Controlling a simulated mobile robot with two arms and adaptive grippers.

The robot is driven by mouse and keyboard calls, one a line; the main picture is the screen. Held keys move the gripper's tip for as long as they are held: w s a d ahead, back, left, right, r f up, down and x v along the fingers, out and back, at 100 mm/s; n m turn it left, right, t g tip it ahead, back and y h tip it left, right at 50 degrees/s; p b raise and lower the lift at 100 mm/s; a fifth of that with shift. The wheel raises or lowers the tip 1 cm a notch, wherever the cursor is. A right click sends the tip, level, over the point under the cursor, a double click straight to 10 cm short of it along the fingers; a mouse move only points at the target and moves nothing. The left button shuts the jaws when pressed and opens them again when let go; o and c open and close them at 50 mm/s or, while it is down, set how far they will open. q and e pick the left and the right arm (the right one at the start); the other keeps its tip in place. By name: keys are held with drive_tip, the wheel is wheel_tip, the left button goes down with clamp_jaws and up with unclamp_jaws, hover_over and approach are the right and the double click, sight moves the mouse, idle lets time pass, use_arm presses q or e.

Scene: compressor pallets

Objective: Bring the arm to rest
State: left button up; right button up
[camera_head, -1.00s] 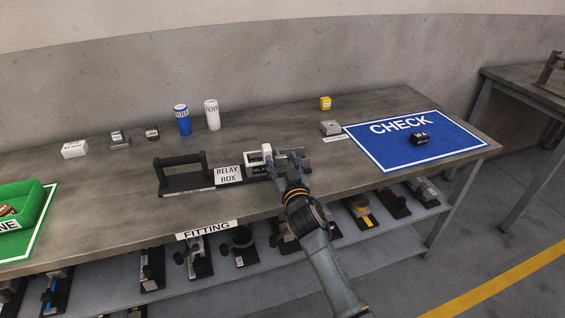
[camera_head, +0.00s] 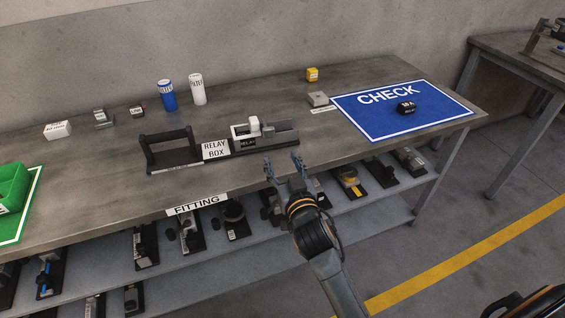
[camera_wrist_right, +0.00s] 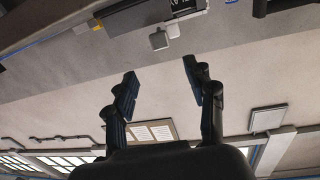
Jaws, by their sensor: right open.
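My right gripper (camera_head: 283,168) is open and empty. It is just in front of the bench's front edge, a little nearer than the relay box fixture (camera_head: 222,149), and apart from it. The fixture carries a white part and a black relay (camera_head: 248,143). In the right wrist view, my right gripper (camera_wrist_right: 161,90) shows two spread fingers with nothing between them. The underside of a fixture shows at the top of that view. My left gripper is not in view.
The bench (camera_head: 100,165) holds a blue CHECK mat (camera_head: 375,122) with a black relay (camera_head: 406,107), a grey block (camera_head: 317,98), a yellow box (camera_head: 312,74), two cylinders (camera_head: 167,95) and a green bin (camera_head: 12,187). A lower shelf (camera_head: 200,262) holds several fixtures.

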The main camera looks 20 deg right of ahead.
idle(0.4)
drive_tip(key=s+a+f+n+g+y+p, duration=0.1)
drive_tip(key=s+f+g, duration=0.25)
drive_tip(key=f, duration=0.75)
drive_tip(key=s+f+g, duration=0.2)
drive_tip(key=s+f, duration=0.3)
drive_tip(key=f, duration=0.7)
drive_tip(key=s+a+f+n+g+y+p, duration=0.1)
drive_tip(key=s+f+g, duration=0.25)
drive_tip(key=f, duration=0.75)
drive_tip(key=s+d+f+g, duration=0.2)
drive_tip(key=s+f+g, duration=0.1)
drive_tip(key=s+f, duration=1.1)
drive_tip(key=s+d+f+g, duration=0.2)
drive_tip(key=s+f, duration=0.1)
drive_tip(key=s, duration=0.9)
drive_tip(key=s+d+f+n+g+h+p, duration=0.1)
drive_tip(key=s+d+f+g, duration=0.1)
drive_tip(key=s, duration=1)
drive_tip(key=shift+s+f+g+p, duration=0.15)
drive_tip(key=shift+f+g+p, duration=0.15)
drive_tip(key=shift+f+g, duration=0.3)
drive_tip(key=shift+d+f, duration=0.1)
